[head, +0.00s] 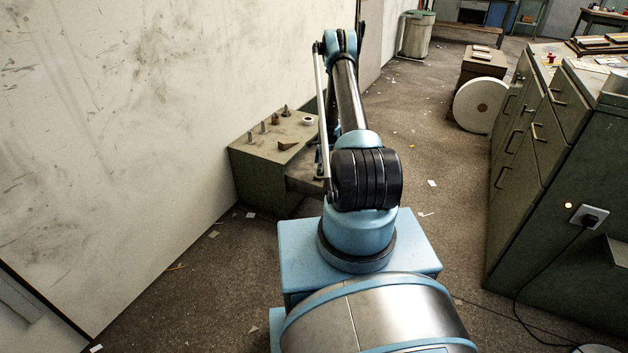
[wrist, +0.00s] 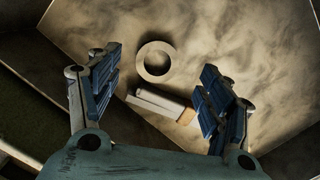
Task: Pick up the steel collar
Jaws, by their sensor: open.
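A pale ring, which looks like the steel collar (wrist: 140,58), lies flat on a worn tan surface in the wrist view. My gripper (wrist: 161,59) is open, with one blue-padded finger to each side of the ring and nothing held. The ring appears between the fingertips, a little nearer the left one; I cannot tell the height gap. In the head view a small pale ring (head: 308,124) sits on top of a green block-like bench (head: 262,184) by the wall. My arm hides the gripper there.
A pale block-like piece (wrist: 158,101) lies just below the ring, close to the right finger. Several small upright parts (head: 276,119) and a wedge-shaped piece (head: 288,146) stand on the bench. Green cabinets (head: 545,150) are at right; the floor between has scraps.

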